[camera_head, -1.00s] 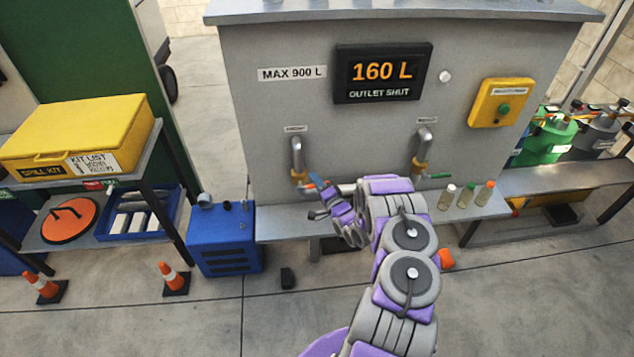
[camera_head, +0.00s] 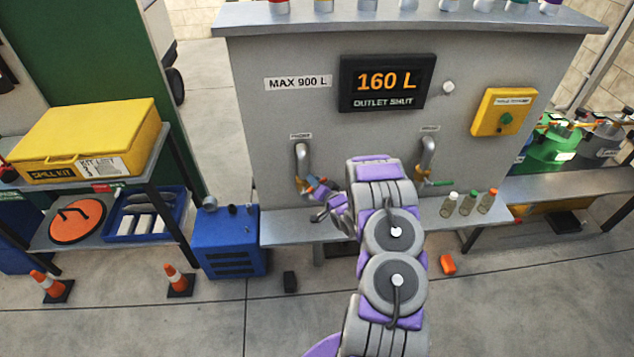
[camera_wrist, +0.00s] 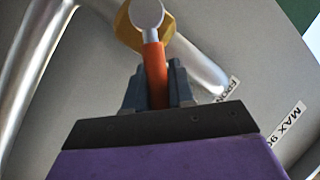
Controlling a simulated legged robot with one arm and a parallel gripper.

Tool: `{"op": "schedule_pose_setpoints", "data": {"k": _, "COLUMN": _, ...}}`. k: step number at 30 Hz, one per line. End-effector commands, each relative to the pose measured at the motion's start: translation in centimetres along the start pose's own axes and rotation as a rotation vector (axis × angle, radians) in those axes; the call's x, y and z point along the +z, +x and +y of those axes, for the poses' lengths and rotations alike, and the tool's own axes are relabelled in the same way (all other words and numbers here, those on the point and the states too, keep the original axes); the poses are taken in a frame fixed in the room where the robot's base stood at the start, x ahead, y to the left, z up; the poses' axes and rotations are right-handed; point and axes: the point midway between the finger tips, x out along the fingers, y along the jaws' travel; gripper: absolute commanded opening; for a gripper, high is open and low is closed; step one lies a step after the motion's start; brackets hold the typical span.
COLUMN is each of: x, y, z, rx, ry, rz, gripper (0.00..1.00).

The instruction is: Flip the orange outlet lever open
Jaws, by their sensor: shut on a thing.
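The orange outlet lever (camera_wrist: 156,75) stands between the two grey fingers of my gripper (camera_wrist: 157,88) in the wrist view, and the fingers are closed on it. Its upper end meets a brass valve body (camera_wrist: 130,30) on a bent silver outlet pipe (camera_wrist: 190,60). In the head view my gripper (camera_head: 318,188) is at the left outlet pipe (camera_head: 301,160), low on the grey tank front. The lever is mostly hidden there by my gripper. The display (camera_head: 387,82) reads "160 L" and "OUTLET SHUT".
A second pipe (camera_head: 427,155) with a green lever (camera_head: 441,184) is to the right. Sample bottles (camera_head: 467,204) stand on the shelf below. A yellow box with a green button (camera_head: 504,111) is on the tank. A blue crate (camera_head: 228,245) and cones (camera_head: 178,280) are on the floor at left.

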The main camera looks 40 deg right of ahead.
Motion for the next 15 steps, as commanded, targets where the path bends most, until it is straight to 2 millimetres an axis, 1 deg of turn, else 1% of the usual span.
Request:
{"op": "schedule_pose_setpoints", "data": {"k": 1, "x": 0.33, "y": -0.01, "z": 0.01, "rx": 0.003, "ry": -0.003, "rz": -0.007, "gripper": 0.00}}
{"op": "schedule_pose_setpoints", "data": {"k": 12, "x": 0.38, "y": -0.02, "z": 0.05, "rx": 0.005, "ry": -0.005, "rz": -0.009, "gripper": 0.00}}
{"op": "schedule_pose_setpoints", "data": {"k": 13, "x": 0.38, "y": -0.02, "z": 0.05, "rx": 0.005, "ry": -0.005, "rz": -0.009, "gripper": 0.25}}
{"op": "schedule_pose_setpoints", "data": {"k": 15, "x": 0.36, "y": -0.03, "z": 0.06, "rx": 0.005, "ry": -0.004, "rz": -0.008, "gripper": 0.32}}
